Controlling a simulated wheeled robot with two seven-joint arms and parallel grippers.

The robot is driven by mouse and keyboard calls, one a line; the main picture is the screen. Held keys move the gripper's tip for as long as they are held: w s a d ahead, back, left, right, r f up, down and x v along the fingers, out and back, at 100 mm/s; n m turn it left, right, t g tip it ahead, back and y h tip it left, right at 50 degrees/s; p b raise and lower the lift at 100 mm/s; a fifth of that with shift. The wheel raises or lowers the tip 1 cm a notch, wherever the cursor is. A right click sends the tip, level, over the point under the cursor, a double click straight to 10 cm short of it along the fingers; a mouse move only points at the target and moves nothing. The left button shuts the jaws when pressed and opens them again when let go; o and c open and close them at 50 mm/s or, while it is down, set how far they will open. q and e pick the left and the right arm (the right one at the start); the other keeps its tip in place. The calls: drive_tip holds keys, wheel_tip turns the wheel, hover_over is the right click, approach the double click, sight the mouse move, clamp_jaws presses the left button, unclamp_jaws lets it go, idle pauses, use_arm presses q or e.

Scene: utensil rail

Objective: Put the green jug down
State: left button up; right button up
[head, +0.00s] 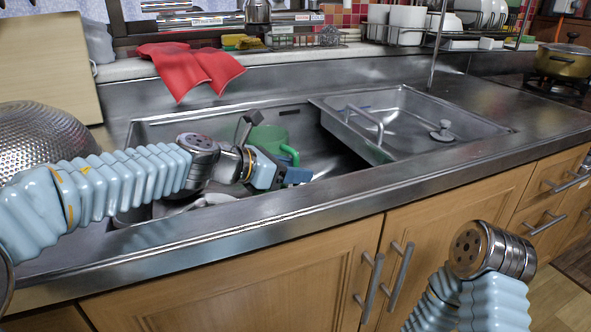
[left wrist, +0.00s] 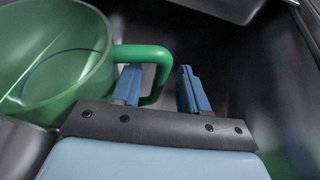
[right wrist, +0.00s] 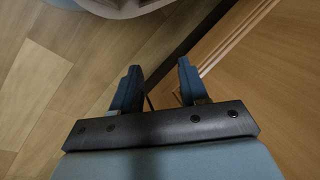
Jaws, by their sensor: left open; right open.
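The green jug (head: 268,137) is in the left sink basin, partly hidden behind my left gripper (head: 294,175) in the head view. In the left wrist view the jug (left wrist: 50,62) fills the left side, with its open top in sight. Its handle (left wrist: 158,62) reaches across to the right, and its outer bar shows between the two spread fingers of the left gripper (left wrist: 158,78). I cannot tell whether a finger touches the handle. My right gripper (right wrist: 159,78) is open and empty near the wooden cupboard and floor in the right wrist view.
A perforated metal bowl (head: 42,140) stands left of the sink, near my left arm. A red cloth (head: 190,68) hangs over the back ledge. A shallow drainer tray (head: 405,118) sits at the basin's right. The right counter is clear.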

use_arm(q)
drive_tip(key=v, duration=1.1)
drive_tip(key=shift+p, duration=0.35)
drive_tip(key=shift+s+a, duration=0.1)
